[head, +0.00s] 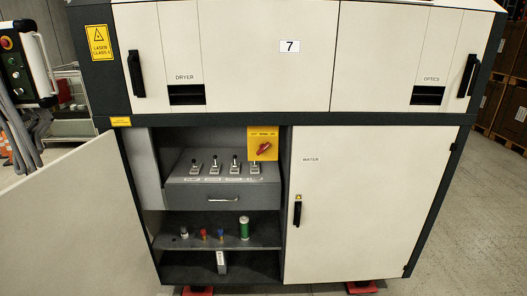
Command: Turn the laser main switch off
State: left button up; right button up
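A red rotary switch (264,149) sits on a yellow plate (256,154) at the upper right of the open compartment. Its handle is tilted, its right end higher than its left. Small lettering runs along the top of the plate and is too small to read with certainty. Neither of my grippers is in view, and nothing touches the switch.
The left cabinet door (68,225) stands open toward the left. Inside are a grey box (222,196) with several toggle levers and a shelf (217,243) with small coloured items. The WATER door (365,205) is shut. A control panel (24,65) hangs at far left.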

aim_at(262, 147)
jog(key=i+j, duration=0.15)
jog(key=i, duration=0.25)
jog(key=i+j, duration=0.2)
jog(key=i, duration=0.2)
